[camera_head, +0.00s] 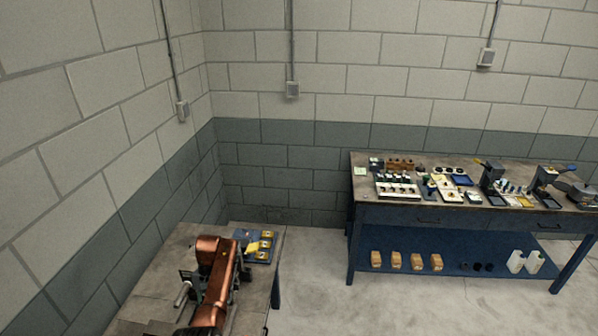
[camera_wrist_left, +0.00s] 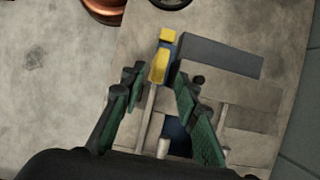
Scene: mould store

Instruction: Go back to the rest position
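In the left wrist view, my left gripper (camera_wrist_left: 157,78) has its green fingers spread apart with a clear gap between the tips. It is open. A small yellow and blue object (camera_wrist_left: 159,65) shows just beyond the fingertips; nothing is visibly clamped. In the head view, a copper-coloured arm link, which looks like mine, reaches over the near table (camera_head: 257,310) at lower left. The left gripper's fingers cannot be made out there. My right gripper is in neither view.
Blue holders with yellow parts (camera_head: 262,246) sit at the near table's far corner. A dark grey bar (camera_wrist_left: 221,58) lies right of the left fingers. A workbench (camera_head: 420,213) with many small items stands at right. Concrete floor (camera_head: 330,300) is free between the tables.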

